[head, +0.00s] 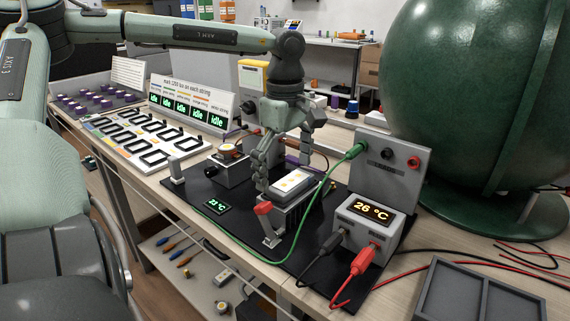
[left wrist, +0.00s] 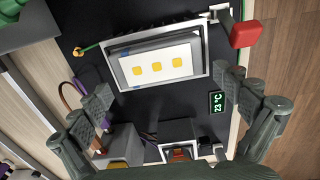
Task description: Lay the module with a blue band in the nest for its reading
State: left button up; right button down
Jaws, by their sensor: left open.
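A white module (head: 291,181) with a row of three yellow squares lies in the grey finned nest on the black mat. In the left wrist view, the module (left wrist: 157,66) shows small blue marks near its left end, and the nest's rim (left wrist: 150,38) surrounds it; I cannot tell whether it is fully flat. My left gripper (head: 284,172) is over the nest with its fingers apart. Its fingers also show in the left wrist view (left wrist: 166,95), empty and spread. A red-handled lever (head: 263,208) stands at the nest's near end. My right gripper is not in view.
A small black display (head: 217,206) lies on the mat (head: 235,225). A slotted board (head: 150,132) is left; a big green sphere (head: 470,90) is right.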

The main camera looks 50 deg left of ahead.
aim_at(285, 177)
pick_arm(q)
jog(key=shift+c, duration=0.5)
jog(key=c, duration=0.9)
jog(key=o, duration=0.4)
jog(key=c, duration=0.5)
jog(key=shift+c, duration=0.2)
jog(key=shift+r, duration=0.35)
jog(key=shift+r+p, duration=0.8)
jog(key=shift+r, duration=0.35)
jog(key=shift+r, duration=0.1)
jog(key=shift+r, duration=0.2)
